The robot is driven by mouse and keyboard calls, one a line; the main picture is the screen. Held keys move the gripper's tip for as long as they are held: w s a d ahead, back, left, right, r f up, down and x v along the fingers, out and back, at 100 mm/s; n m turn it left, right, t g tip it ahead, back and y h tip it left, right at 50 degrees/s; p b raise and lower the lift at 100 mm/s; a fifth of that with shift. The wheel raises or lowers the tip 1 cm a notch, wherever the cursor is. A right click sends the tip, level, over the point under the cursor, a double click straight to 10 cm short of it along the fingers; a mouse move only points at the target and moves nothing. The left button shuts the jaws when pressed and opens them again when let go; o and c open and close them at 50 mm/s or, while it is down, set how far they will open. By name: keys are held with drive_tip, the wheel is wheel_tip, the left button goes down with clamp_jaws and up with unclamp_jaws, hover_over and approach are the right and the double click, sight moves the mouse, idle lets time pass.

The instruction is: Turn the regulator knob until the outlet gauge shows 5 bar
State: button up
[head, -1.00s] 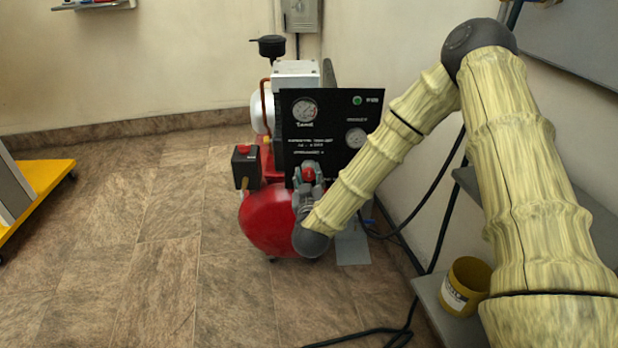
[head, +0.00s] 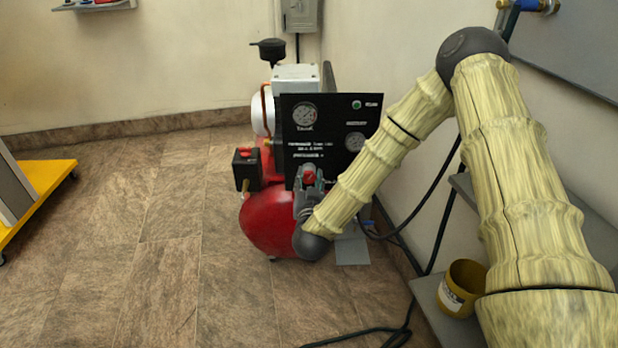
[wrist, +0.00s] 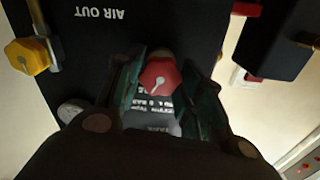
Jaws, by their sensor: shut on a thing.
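The tank gauge (head: 305,116) is at upper left. The outlet gauge (head: 355,142) is at right, partly beside my arm; its needle is too small to read. The red regulator knob (head: 309,175) is low on the panel. In the wrist view the red knob (wrist: 160,86), with a pale pointer mark, sits between the fingers of my gripper (wrist: 163,90). My gripper (head: 309,183) is shut on the knob in the head view, and my wrist hides the area below it.
A yellow knob (wrist: 27,57) is beside the red one in the wrist view. A black box with a red button (head: 246,168) stands left of the panel. A yellow cup (head: 462,287) sits on a grey shelf at right.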

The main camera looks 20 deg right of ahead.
drive_tip(key=shift+m+p, duration=0.35)
drive_tip(key=shift+m, duration=1.35)
drive_tip(key=o, duration=1)
drive_tip(key=shift+s, duration=0.1)
drive_tip(key=v, duration=1.1)
drive_tip(key=shift+s, duration=0.4)
drive_tip(key=shift+a, duration=0.1)
